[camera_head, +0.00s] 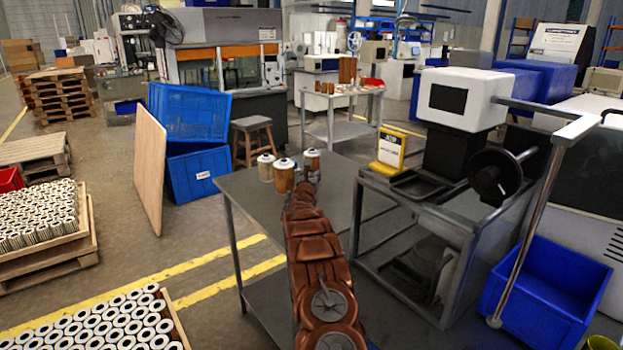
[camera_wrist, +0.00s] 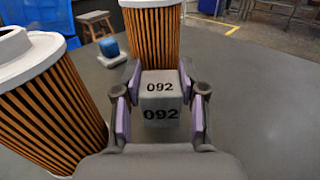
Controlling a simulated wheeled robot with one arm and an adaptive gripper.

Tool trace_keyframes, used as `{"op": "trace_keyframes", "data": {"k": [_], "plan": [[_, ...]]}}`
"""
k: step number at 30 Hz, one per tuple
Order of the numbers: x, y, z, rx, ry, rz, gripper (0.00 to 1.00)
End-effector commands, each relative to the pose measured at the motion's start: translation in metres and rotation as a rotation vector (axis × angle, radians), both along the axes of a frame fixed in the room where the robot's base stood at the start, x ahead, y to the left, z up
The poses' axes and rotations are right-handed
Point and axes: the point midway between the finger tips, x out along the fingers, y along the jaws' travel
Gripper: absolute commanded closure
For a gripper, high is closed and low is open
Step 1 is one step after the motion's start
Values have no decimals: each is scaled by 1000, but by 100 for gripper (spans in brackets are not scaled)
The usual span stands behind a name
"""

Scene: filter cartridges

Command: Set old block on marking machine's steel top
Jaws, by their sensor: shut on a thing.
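A grey block (camera_wrist: 159,92) marked "092" sits between the fingers of my gripper (camera_wrist: 160,80) in the wrist view. My gripper is shut on it, with purple pads against its sides. I cannot tell whether the block touches the table. In the head view my brown arm hides the block and most of the gripper, near the grey table's far end. What looks like the marking machine (camera_head: 462,98), white with a dark screen, stands to the right. Its grey steel top (camera_head: 482,208) shows in front of it, below a black wheel.
Orange pleated cartridges stand close by, at left (camera_wrist: 52,105) and behind the block (camera_wrist: 153,45). A small blue-topped thing (camera_wrist: 111,48) is beyond. The grey table (camera_head: 245,190) is otherwise largely clear. A yellow sign (camera_head: 391,149) stands by the machine; a blue bin (camera_head: 540,300) is below right.

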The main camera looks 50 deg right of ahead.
Motion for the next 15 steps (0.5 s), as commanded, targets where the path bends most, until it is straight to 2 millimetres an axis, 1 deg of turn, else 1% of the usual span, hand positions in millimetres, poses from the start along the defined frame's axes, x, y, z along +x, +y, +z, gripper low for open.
{"op": "trace_keyframes", "data": {"k": [4,15], "plan": [[0,0,-14,1,0,0,100],[-1,0,-19,0,-1,0,100]]}}
